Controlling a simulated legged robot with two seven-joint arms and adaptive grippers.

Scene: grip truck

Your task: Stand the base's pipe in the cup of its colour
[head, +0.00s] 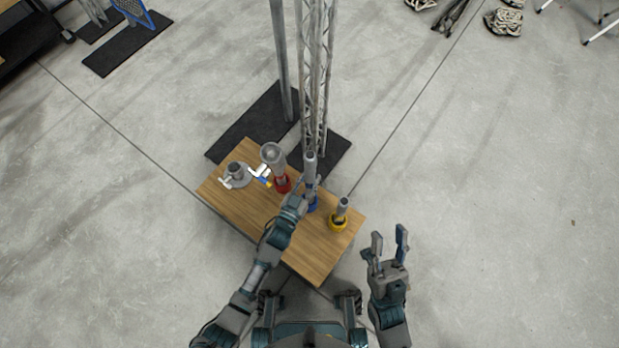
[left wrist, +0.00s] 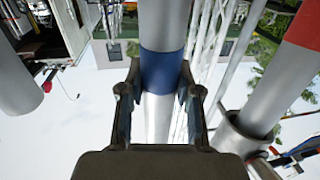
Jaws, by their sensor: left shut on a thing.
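A grey pipe with a blue band (left wrist: 162,68) stands between the fingers of my left gripper (left wrist: 158,92), which is shut on it at the band. In the head view this pipe (head: 310,162) is upright at the blue cup (head: 312,204); my left gripper (head: 302,194) hides part of both, so I cannot tell whether its foot is seated. A grey pipe with a wide top (head: 271,154) stands at the red cup (head: 283,185). A shorter grey pipe (head: 343,204) stands in the yellow cup (head: 337,222). My right gripper (head: 388,246) is open and empty, right of the table.
A grey round base (head: 235,181) sits on the left of the wooden table (head: 250,212), with a white piece (head: 257,172) bearing blue and yellow beside it. A tall lattice truss (head: 317,70) stands behind the table on black mats.

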